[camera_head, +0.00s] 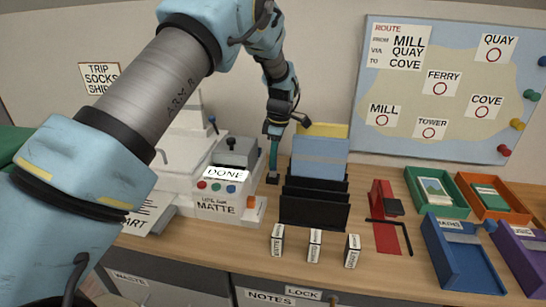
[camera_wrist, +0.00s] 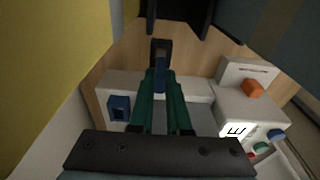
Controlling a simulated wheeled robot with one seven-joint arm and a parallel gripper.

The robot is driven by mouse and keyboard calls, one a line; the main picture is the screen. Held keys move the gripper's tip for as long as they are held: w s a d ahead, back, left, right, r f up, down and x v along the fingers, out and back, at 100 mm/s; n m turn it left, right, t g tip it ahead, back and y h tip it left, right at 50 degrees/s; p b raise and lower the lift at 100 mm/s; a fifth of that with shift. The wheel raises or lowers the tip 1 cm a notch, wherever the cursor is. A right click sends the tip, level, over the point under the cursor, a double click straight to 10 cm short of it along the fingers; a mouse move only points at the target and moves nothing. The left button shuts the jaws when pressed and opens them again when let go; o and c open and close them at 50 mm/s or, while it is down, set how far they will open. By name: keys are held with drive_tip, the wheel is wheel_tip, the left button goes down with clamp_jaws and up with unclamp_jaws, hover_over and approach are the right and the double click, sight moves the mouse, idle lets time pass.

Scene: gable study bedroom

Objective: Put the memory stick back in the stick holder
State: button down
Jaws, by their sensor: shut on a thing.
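My gripper (camera_head: 273,168) points straight down, between the white printer and the black file rack. Its teal fingers also show in the wrist view (camera_wrist: 161,88), closed together on a small dark blue stick, which I take as the memory stick (camera_wrist: 160,74). The stick's end sticks out past the fingertips, at a small black holder (camera_wrist: 160,46) on the wooden desk. In the head view the black holder (camera_head: 272,179) stands right under the fingertips. I cannot tell whether the stick is inside it or just above it. The fingers hide most of the stick.
The white printer (camera_head: 230,205) with a lit DONE sign stands close left. The black rack (camera_head: 312,208) with blue and yellow folders is close right. Several small labelled boxes (camera_head: 315,245) stand in front. A red stand (camera_head: 385,230) and coloured trays (camera_head: 455,262) are further right.

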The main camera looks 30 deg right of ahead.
drive_tip(key=shift+f+b, duration=0.55)
drive_tip(key=shift+f, duration=0.6)
drive_tip(key=c, duration=0.8)
unclamp_jaws()
drive_tip(key=shift+r, duration=0.1)
wheel_tip(320, 180, up, 11)
drive_tip(key=b, duration=0.2)
drive_tip(key=shift+s+d, duration=0.45)
drive_tip(key=shift+f, duration=0.2)
